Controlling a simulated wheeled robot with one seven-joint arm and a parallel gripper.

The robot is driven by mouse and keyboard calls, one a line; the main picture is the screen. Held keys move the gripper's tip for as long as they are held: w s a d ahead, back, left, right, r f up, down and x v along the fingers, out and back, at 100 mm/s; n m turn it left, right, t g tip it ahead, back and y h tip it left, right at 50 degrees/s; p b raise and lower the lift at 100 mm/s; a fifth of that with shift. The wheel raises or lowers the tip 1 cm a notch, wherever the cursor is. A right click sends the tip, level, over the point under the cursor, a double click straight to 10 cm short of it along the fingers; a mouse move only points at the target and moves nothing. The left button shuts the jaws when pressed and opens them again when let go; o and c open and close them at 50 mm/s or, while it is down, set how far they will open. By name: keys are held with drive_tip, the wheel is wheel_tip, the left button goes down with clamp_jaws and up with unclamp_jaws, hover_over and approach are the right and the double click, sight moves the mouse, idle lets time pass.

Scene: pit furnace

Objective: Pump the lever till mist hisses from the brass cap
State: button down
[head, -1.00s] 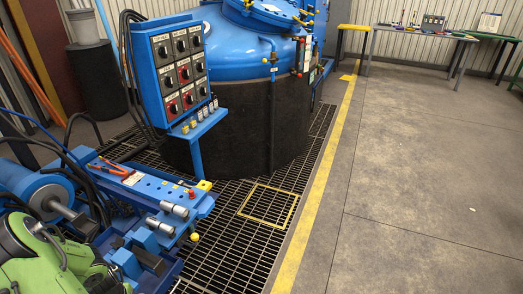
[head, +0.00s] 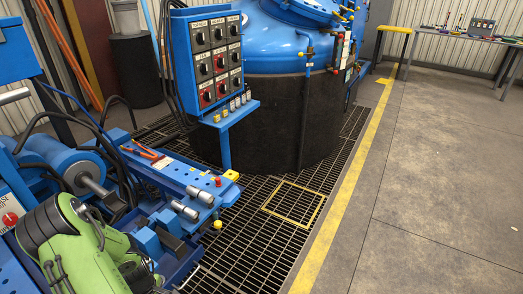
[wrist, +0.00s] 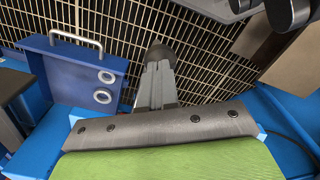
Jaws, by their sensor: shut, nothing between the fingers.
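My gripper (wrist: 157,85) shows in the wrist view as grey fingers held together over the floor grating. A dark rounded shape lies at their far end; I cannot tell whether it is a fingertip or something beyond. In the head view my green arm is at the lower left, beside the blue hydraulic bench (head: 175,172), and the gripper is not clear. A yellow knob (head: 217,225) sticks out low at the bench's front end; I cannot tell whether it belongs to the lever. I cannot make out the brass cap, and no mist shows.
A blue-topped furnace (head: 270,125) stands behind the bench, with a control panel (head: 212,60) on its left. A blue tray with a handle (wrist: 75,75) is left of my gripper. Black hoses (head: 110,150) loop over the bench. The concrete floor (head: 440,200) at right is clear.

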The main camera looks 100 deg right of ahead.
drive_tip(key=shift+s+f, duration=0.1)
drive_tip(key=shift+f, duration=0.1)
drive_tip(key=shift+r, duration=0.1)
wheel_tip(320, 180, up, 16)
drive_tip(key=w+d+p, duration=0.2)
drive_tip(key=p, duration=0.9)
idle(1.7)
